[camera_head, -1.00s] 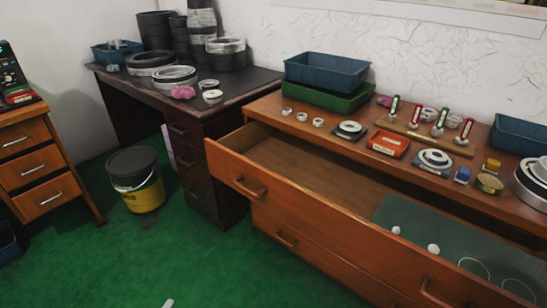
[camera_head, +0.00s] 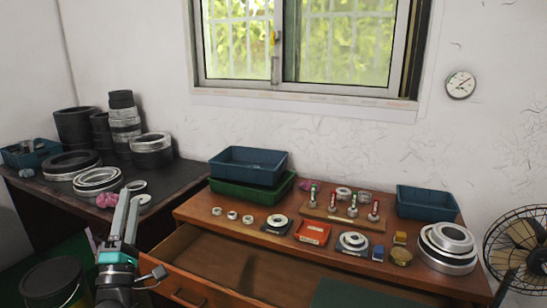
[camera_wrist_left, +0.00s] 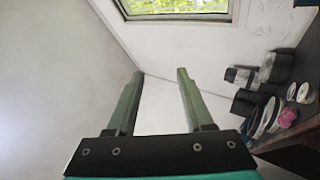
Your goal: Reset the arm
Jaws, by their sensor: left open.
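My left gripper (camera_head: 131,198) rises at the lower left of the head view, in front of the dark table and the open drawer. Its two fingers point up and stand apart with nothing between them. In the left wrist view the gripper (camera_wrist_left: 158,75) is also open and empty, with the wall and a window behind it. My right gripper is in neither view.
An orange-brown cabinet (camera_head: 190,209) with an open drawer (camera_head: 215,278) carries rings, a red tray (camera_head: 312,232) and blue bins (camera_head: 427,203). A dark table (camera_head: 40,195) holds stacked rings. A black bucket (camera_head: 50,285) stands lower left; a fan (camera_head: 518,250) stands right.

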